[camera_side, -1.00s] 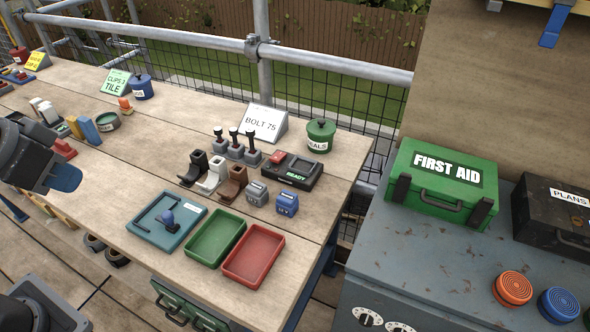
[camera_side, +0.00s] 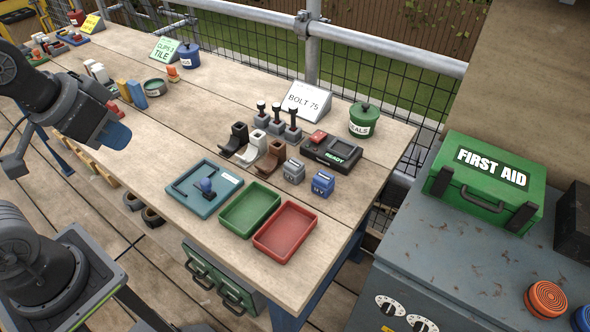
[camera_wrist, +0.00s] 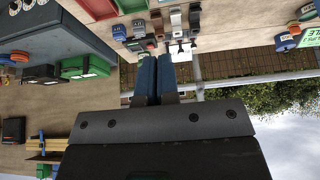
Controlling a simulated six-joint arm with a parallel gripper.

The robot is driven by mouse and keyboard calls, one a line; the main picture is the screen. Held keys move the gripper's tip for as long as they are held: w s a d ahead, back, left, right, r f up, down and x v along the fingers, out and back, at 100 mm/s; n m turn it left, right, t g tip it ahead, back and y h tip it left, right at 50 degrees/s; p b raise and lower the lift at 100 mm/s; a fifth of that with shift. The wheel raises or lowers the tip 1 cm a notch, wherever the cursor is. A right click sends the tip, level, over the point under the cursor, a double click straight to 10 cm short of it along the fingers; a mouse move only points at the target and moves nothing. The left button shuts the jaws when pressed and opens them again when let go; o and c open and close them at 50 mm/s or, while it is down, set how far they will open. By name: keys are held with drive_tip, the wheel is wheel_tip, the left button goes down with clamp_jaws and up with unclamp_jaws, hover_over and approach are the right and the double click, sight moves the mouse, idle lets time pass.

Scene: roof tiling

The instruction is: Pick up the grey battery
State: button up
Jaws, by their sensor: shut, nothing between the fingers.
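The grey battery (camera_side: 294,171) is a small grey block standing on the bench beside a blue battery (camera_side: 323,183), behind the green and red trays. In the wrist view, the grey battery (camera_wrist: 139,27) appears small and upside down near the top, beside the blue one (camera_wrist: 119,33). My gripper (camera_side: 116,135), with blue fingertips, is at the left in the side view, well away from the batteries. In the wrist view my gripper (camera_wrist: 157,75) has its two blue fingers together with nothing between them.
A green tray (camera_side: 250,210), a red tray (camera_side: 286,230) and a teal tray (camera_side: 203,188) lie in front. A black READY device (camera_side: 332,151) stands behind the grey battery. Brown, white and black holders (camera_side: 268,160) stand just left of it. A green pot (camera_side: 364,120) is behind.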

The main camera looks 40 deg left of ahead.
drive_tip(key=o, duration=1.3)
drive_tip(key=w+d+r+m+g, duration=0.25)
drive_tip(key=w+m, duration=0.35)
drive_tip(key=w, duration=0.5)
drive_tip(key=m+g+y, duration=0.2)
drive_tip(key=m+y, duration=0.1)
drive_tip(key=m, duration=0.5)
hover_over(295, 163)
drive_tip(key=s, duration=0.5)
wheel_tip(295, 163, down, 7)
drive_tip(key=w+d+f+m+y, duration=0.1)
drive_tip(key=w+d+f+m, duration=0.15)
drive_tip(key=f, duration=0.25)
drive_tip(key=w+d+f+m+y, duration=0.1)
drive_tip(key=w+d+f+m, duration=0.15)
drive_tip(key=f, duration=0.25)
drive_tip(key=shift+g, duration=0.35)
drive_tip(key=x, duration=0.8)
drive_tip(key=shift+s+d+f, duration=0.15)
drive_tip(key=shift+f, duration=0.2)
drive_tip(key=shift+h, duration=0.3)
drive_tip(key=shift+a+x, duration=0.2)
drive_tip(key=shift+x, duration=1.1)
drive_tip(key=shift+a+x, duration=0.2)
drive_tip(key=shift+x, duration=1.1)
